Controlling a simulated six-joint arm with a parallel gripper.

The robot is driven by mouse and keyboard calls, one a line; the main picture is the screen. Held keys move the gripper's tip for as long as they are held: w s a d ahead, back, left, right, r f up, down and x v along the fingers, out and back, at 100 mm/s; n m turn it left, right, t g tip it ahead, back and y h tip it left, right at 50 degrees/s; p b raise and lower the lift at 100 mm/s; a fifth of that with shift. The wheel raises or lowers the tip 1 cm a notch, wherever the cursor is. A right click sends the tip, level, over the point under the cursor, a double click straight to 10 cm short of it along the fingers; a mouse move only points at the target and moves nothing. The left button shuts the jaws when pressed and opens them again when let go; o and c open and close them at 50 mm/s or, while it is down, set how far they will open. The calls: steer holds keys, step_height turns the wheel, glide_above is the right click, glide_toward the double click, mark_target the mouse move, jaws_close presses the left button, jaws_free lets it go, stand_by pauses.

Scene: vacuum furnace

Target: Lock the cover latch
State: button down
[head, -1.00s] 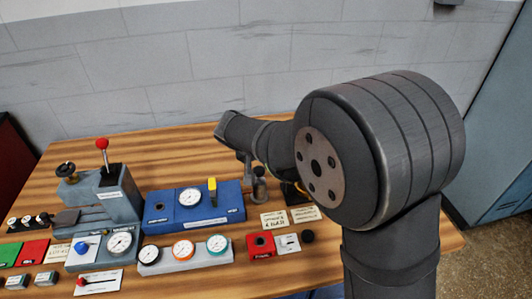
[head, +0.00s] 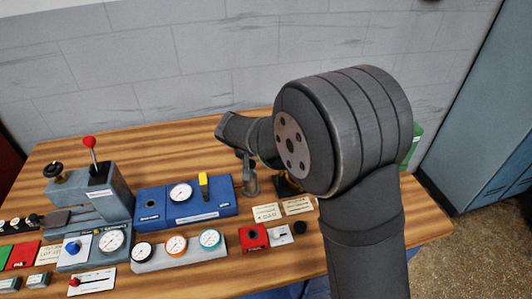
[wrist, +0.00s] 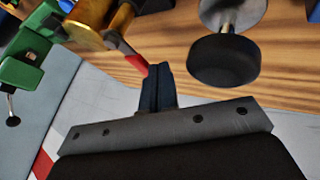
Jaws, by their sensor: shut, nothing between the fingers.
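My gripper (wrist: 158,88) shows in the wrist view with its dark fingers together and nothing between them. A red bar (wrist: 130,56) from a brass-coloured fitting (wrist: 98,28) ends right beside the fingertips; I cannot tell whether they touch. This may be the cover latch, but no label confirms it. In the head view my arm hides most of the dark-based fitting (head: 287,186) on the table, and the fingertips cannot be made out there.
A black round knob (wrist: 224,60) on a metal stem stands close right of the fingers. Green parts (wrist: 25,60) lie at left. In the head view, a blue gauge box (head: 160,206), a red-knobbed lever unit (head: 105,205) and a red box (head: 253,237) crowd the wooden table.

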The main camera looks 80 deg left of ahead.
steer(key=shift+w+a+m, duration=0.15)
steer(key=shift+m, duration=0.35)
steer(key=w+m+h, duration=0.1)
steer(key=m, duration=0.1)
steer(key=w+m+t+h, duration=0.1)
steer(key=m+h, duration=0.1)
steer(key=w+a+m+h, duration=0.1)
steer(key=m, duration=0.1)
steer(key=shift+w+m+h, duration=0.15)
steer(key=shift+m+h, duration=0.15)
steer(key=shift+m, duration=0.1)
steer(key=shift+w+d+m+h, duration=0.3)
steer(key=shift+w+m+h, duration=0.45)
steer(key=shift+m, duration=0.3)
steer(key=shift+w+d+m+h, duration=0.25)
steer(key=shift+w+m+h, duration=0.3)
steer(key=shift+w+m, duration=0.4)
steer(key=a+v, duration=0.1)
steer(key=v, duration=0.9)
steer(key=shift+w, duration=0.35)
